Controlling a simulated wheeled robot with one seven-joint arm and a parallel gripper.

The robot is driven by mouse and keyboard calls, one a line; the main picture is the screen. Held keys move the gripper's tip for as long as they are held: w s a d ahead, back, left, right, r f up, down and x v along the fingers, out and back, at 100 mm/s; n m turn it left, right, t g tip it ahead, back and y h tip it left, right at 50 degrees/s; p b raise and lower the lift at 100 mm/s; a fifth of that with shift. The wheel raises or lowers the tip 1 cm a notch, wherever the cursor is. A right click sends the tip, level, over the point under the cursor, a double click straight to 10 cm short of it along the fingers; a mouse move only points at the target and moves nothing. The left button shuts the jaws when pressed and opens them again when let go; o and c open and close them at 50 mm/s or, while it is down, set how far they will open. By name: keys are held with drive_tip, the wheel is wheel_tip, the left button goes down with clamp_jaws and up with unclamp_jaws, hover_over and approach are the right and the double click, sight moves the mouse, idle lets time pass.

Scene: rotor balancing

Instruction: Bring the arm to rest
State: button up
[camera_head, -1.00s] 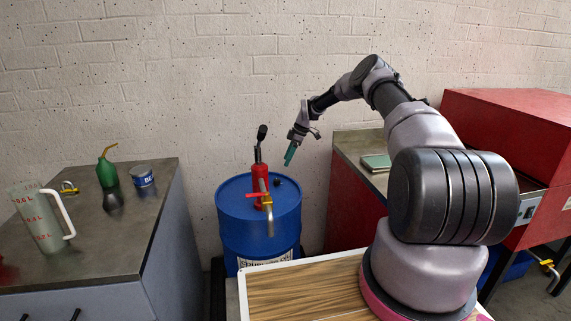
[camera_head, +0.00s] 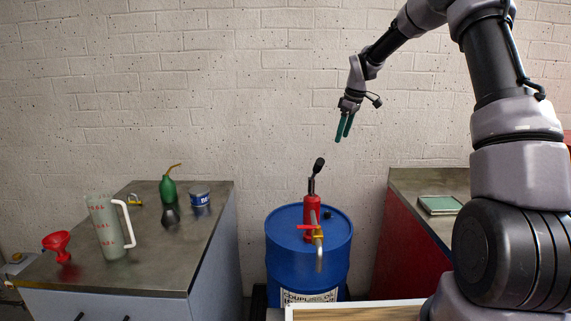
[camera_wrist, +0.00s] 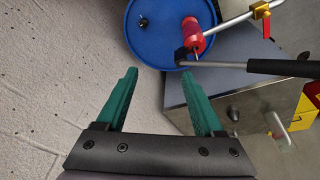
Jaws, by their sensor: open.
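My gripper (camera_head: 344,127) hangs in the air above and to the right of the blue drum's pump, with its two green fingers pointing down. In the wrist view the fingers of my gripper (camera_wrist: 163,100) are apart with nothing between them. My arm is raised and bent, coming in from the right of the head view. The blue drum (camera_head: 290,262) stands below, with a red hand pump (camera_head: 311,213) on its lid. The drum lid (camera_wrist: 160,45) and the pump (camera_wrist: 194,32) also show beyond the fingertips in the wrist view.
The left bench (camera_head: 130,262) carries a measuring jug (camera_head: 108,235), red funnel (camera_head: 60,242), green oil can (camera_head: 168,191) and blue tin (camera_head: 200,197). A right-hand bench (camera_head: 405,183) holds a flat green-topped item (camera_head: 440,204). The brick wall is behind; the air around my gripper looks clear.

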drive_tip(key=s+d+r+m+t+h, duration=0.1)
drive_tip(key=s+r+m, duration=0.2)
drive_tip(key=s+r, duration=0.6)
drive_tip(key=s+d+r+m+t, duration=0.1)
drive_tip(key=s+r+m, duration=0.4)
drive_tip(key=s, duration=0.6)
drive_tip(key=s+d+r+m+t+y, duration=0.1)
drive_tip(key=s+m, duration=0.6)
drive_tip(key=s, duration=1.4)
drive_tip(key=shift+d+r+t, duration=0.25)
drive_tip(key=shift+d+t, duration=0.35)
drive_tip(key=shift+t, duration=0.4)
drive_tip(key=shift+s, duration=0.1)
